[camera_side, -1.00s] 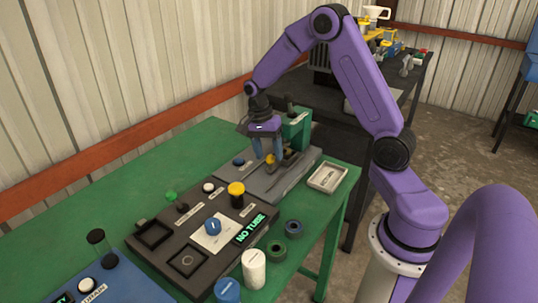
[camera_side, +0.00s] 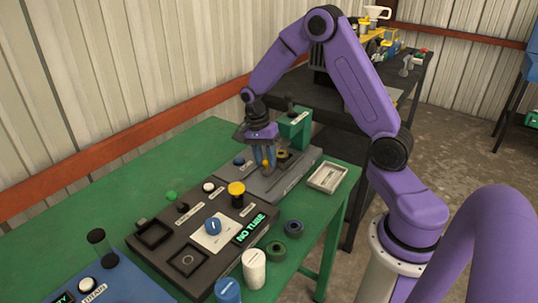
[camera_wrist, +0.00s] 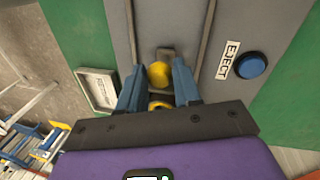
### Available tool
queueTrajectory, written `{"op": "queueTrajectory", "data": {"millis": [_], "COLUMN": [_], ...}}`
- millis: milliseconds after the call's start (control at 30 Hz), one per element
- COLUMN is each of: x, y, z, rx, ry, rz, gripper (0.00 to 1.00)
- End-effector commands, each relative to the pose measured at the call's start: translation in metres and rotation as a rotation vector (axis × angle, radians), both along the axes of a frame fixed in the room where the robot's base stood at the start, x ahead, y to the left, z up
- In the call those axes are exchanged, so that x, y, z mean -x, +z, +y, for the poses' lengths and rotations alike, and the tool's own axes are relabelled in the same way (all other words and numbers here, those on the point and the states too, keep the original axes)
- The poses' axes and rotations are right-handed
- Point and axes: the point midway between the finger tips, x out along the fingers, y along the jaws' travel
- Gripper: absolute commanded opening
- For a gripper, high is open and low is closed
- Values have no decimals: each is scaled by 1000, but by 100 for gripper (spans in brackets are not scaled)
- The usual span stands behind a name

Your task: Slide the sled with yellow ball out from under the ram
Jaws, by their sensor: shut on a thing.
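The sled's yellow ball (camera_side: 266,163) sits between the fingers of my gripper (camera_side: 264,168), which is shut on it. In the wrist view the ball (camera_wrist: 159,75) shows between the two blue fingers, over the grey slotted plate (camera_wrist: 123,30). A yellow-rimmed part of the sled (camera_wrist: 158,105) lies behind the ball, partly hidden by the gripper; in the side view it shows beside the green press (camera_side: 294,124). The ram itself is hard to make out behind my gripper.
A blue EJECT button (camera_wrist: 252,66) is beside the slot. A shallow pale tray (camera_side: 327,177) lies right of the plate. The black NO TUBE panel (camera_side: 180,250) stands in front, with a yellow-capped post (camera_side: 237,193). Bare green table (camera_side: 120,178) lies to the left.

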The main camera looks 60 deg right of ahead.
Motion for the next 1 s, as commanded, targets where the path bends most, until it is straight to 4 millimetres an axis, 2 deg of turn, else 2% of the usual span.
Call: {"op": "queueTrajectory", "data": {"millis": [33, 200, 400, 567, 867, 900, 933, 1000], "x": [-1, 0, 0, 0, 0, 0, 0, 0], "y": [1, 1, 1, 1, 1, 1, 1, 1], "z": [12, 45, 76, 85, 88, 88, 88, 87], "rx": [-1, 0, -1, -2, -4, -3, -3, -3], "ry": [6, 6, 3, 0, 1, 3, 3, 2], "rz": [0, -1, -2, -3, -3, -3, -3, -2], "gripper": [0, 0, 0, 0, 0, 46, 56, 58]}}
